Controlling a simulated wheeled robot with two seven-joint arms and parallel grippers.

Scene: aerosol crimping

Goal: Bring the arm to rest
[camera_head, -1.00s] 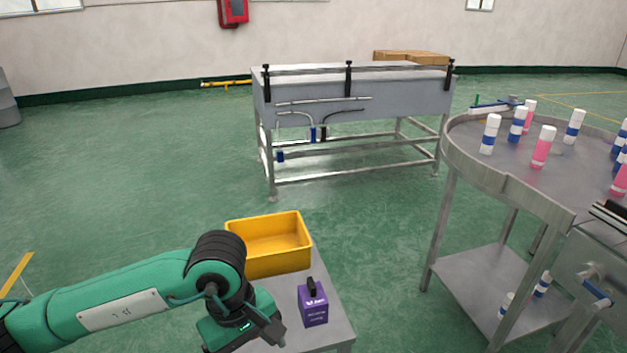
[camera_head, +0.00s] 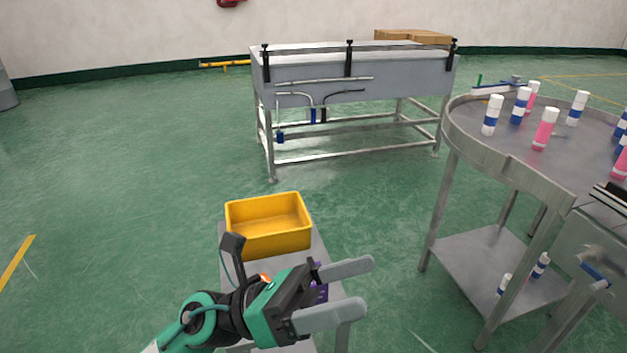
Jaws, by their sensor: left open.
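My left gripper (camera_head: 350,291) is in the lower middle of the head view, above a small grey table. Its two grey fingers are spread apart, point to the right and hold nothing. The green and black wrist covers most of a purple box (camera_head: 321,292) on the table; only a sliver of the box shows behind the gripper. My right gripper is not in view.
A yellow bin (camera_head: 268,242) stands on the small table (camera_head: 330,270), behind my gripper. A round metal table (camera_head: 490,150) with several white, blue and pink cans is at the right. A steel bench (camera_head: 350,80) stands at the back. The left floor is clear.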

